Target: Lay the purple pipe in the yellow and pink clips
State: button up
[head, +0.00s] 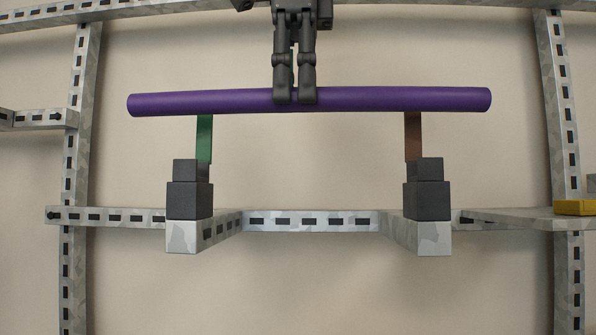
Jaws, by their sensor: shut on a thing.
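The purple pipe (200,103) lies nearly level across the upper middle of the head view. My gripper (296,98) is shut on it near its middle, coming from above. Below the pipe's left part stands a green upright clip piece (204,138), and below its right part a brown one (413,136), each on a dark block. The pipe hides their top ends, so I cannot tell whether it touches them or is in front. I see no pink clip. A yellow piece (575,207) shows at the right edge, and I cannot tell if it is a clip.
The dark blocks (189,200) and (427,200) stand on metal arms of a slotted rail (310,221). Slotted uprights (78,130) and (558,110) flank the pipe on both sides, with free room at its ends.

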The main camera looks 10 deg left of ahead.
jog(key=s+d+p, duration=0.1)
jog(key=s+d, duration=0.1)
jog(key=s, duration=2.8)
jog(key=shift+s+d, duration=0.15)
jog(key=shift+s, duration=0.05)
dwell(0.4)
dwell(0.3)
